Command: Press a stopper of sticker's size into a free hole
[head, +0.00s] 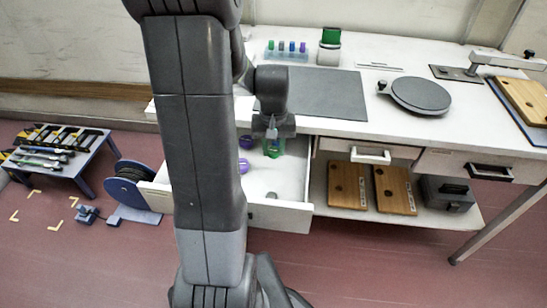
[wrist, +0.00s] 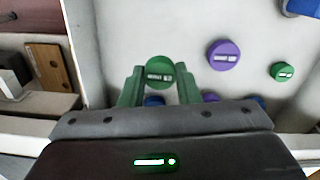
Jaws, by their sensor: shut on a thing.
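My gripper (head: 273,148) is down inside the open drawer (head: 279,217). In the wrist view its green fingers (wrist: 159,88) are shut on a round green stopper (wrist: 159,74) with a pale label on top. A purple stopper (wrist: 223,54) and a smaller green stopper (wrist: 282,71) lie apart on the drawer floor. Blue and purple stoppers are partly hidden behind the gripper body. In the head view, purple stoppers (head: 243,166) lie left of my gripper. A wooden board (head: 525,98) lies on the bench at right; its holes and any sticker cannot be made out.
Two wooden boards with dark holes (head: 347,185) (head: 395,189) and a grey box (head: 447,193) stand on the lower shelf. On the bench are a grey mat (head: 325,93), a round turntable (head: 420,95), a rack of coloured pieces (head: 287,53) and a lever arm (head: 508,60).

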